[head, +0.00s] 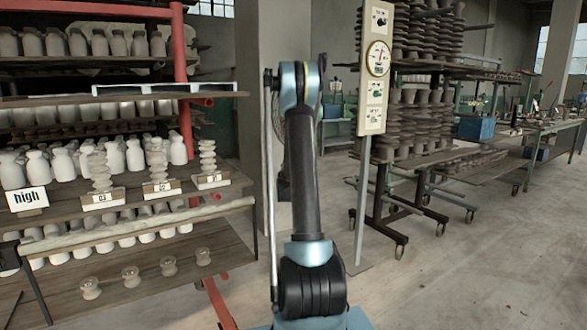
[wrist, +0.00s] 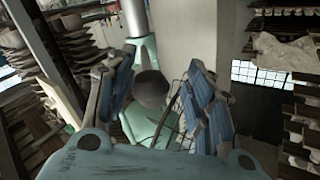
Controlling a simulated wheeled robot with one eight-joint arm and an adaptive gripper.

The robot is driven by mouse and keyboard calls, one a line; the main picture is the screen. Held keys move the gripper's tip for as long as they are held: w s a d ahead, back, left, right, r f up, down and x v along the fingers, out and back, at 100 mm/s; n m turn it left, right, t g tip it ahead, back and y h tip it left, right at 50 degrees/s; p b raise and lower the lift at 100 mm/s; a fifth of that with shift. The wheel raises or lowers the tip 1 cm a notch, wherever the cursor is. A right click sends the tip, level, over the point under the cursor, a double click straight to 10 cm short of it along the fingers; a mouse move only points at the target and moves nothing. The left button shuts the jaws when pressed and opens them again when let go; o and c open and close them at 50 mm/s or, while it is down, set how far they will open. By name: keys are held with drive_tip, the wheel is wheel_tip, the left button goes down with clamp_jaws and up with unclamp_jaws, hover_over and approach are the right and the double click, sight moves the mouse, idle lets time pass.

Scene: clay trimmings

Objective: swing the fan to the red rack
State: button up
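In the wrist view, thin cage wires (wrist: 172,118) and a dark rounded body (wrist: 150,88) show between my fingers. My gripper (wrist: 161,60) is open, its blue-padded fingers well apart. I cannot tell whether either finger touches the fan. The head view does not show the gripper clearly.
A pale post with a dial panel (head: 375,65) stands right of my arm. A wheeled rack (head: 420,155) of dark stacked pieces is behind it. A grey pillar (head: 258,60) rises behind my arm. The floor at the right front (head: 470,285) is clear.

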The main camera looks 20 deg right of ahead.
drive_tip(key=shift+s+d, duration=0.1)
drive_tip(key=v, duration=1.1)
drive_tip(key=shift+s+a, duration=0.25)
drive_tip(key=shift+s, duration=0.1)
